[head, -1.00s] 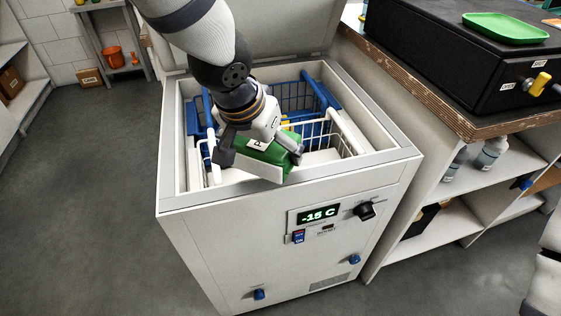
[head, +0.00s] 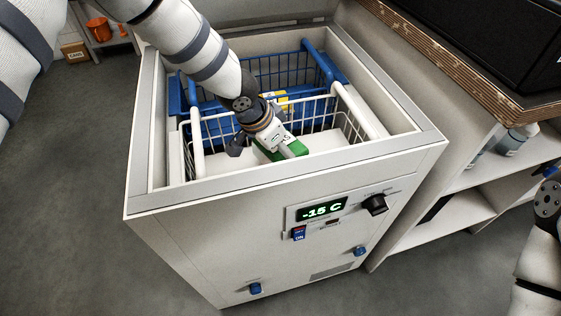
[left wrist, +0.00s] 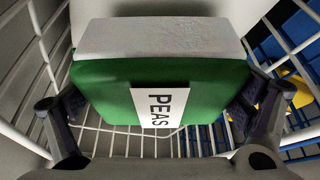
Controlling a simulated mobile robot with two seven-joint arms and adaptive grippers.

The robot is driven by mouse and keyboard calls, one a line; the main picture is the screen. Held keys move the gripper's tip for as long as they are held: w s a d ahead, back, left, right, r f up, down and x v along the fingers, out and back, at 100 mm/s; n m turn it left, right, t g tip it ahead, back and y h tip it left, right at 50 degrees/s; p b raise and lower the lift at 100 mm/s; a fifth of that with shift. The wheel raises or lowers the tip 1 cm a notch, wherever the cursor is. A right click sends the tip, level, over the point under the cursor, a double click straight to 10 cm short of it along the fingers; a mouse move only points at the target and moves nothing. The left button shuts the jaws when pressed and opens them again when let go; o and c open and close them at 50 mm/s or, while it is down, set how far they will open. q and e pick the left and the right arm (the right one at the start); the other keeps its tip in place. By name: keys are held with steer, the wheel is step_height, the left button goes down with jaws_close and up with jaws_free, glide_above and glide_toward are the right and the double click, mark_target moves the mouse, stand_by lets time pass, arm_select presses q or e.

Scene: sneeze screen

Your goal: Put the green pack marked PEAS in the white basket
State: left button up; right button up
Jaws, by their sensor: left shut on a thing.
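The green pack marked PEAS (left wrist: 105,100) is between the fingers of my left gripper (left wrist: 160,118), which is shut on it. In the left wrist view the white label faces the camera, and white basket wires show around and below the pack. In the head view my left gripper (head: 268,146) holds the green pack (head: 293,149) at the white basket (head: 347,117), inside its outline. The pack is partly hidden by the gripper. I cannot tell whether it touches the basket floor.
The white basket hangs in an open chest freezer (head: 285,188) reading -15 C, in front of a blue basket (head: 262,75). The freezer rim surrounds both. A wooden-edged counter (head: 480,72) with shelves stands close on the right. A bottle (head: 513,140) stands on a shelf.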

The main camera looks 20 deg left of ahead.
arm_select(q)
steer(key=shift+w+f, duration=0.1)
steer(key=shift+f, duration=1.8)
steer(key=shift+f, duration=0.15)
steer(key=o, duration=1.2)
